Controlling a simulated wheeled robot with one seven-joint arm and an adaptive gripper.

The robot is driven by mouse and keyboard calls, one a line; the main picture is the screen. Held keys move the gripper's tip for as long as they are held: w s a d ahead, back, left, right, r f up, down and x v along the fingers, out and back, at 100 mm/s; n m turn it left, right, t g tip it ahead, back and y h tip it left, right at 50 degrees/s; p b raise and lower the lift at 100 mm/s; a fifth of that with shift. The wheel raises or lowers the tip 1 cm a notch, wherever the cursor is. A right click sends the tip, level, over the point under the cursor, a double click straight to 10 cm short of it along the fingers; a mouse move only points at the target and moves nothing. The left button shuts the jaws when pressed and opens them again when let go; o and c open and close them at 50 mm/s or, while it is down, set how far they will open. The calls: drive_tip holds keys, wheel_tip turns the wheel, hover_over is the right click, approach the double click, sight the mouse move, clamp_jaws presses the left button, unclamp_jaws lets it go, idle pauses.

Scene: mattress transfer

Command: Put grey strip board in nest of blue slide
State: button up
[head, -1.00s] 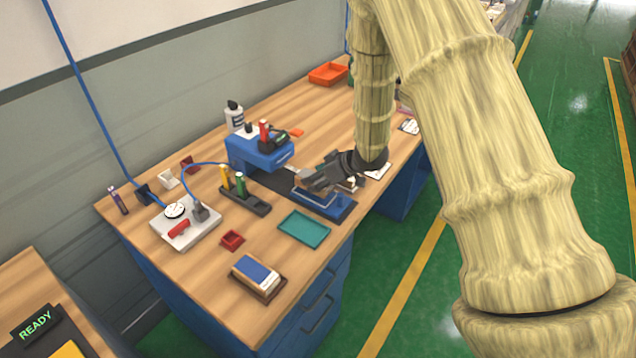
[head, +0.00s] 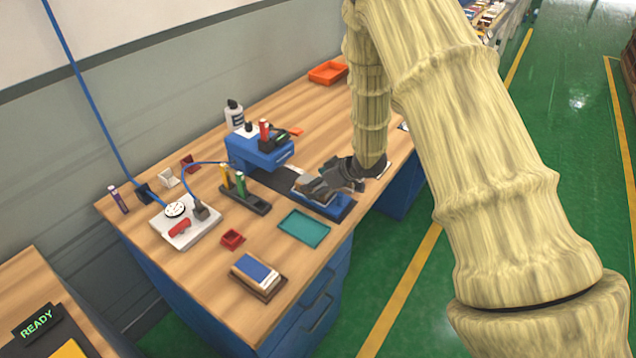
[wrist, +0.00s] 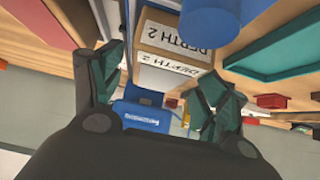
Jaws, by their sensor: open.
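The blue slide (head: 335,210) stands near the front edge of the wooden bench, right of the teal tray, on a dark base. My gripper (head: 308,187) is low over it and hides much of its top. In the wrist view my gripper (wrist: 160,80) has its two dark green fingers spread apart. Between and beyond them is a brown block with white "DEPTH 2" labels (wrist: 170,62). I cannot make out the grey strip board for certain; greyish shapes at the slide blend with my fingers. Whether anything lies in the nest is hidden.
A blue press-like unit (head: 258,150) stands behind the slide. An orange tray (head: 328,72) is at the back.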

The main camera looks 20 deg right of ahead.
drive_tip(key=b+v, duration=0.1)
drive_tip(key=v, duration=1.1)
drive_tip(key=shift+r, duration=0.1)
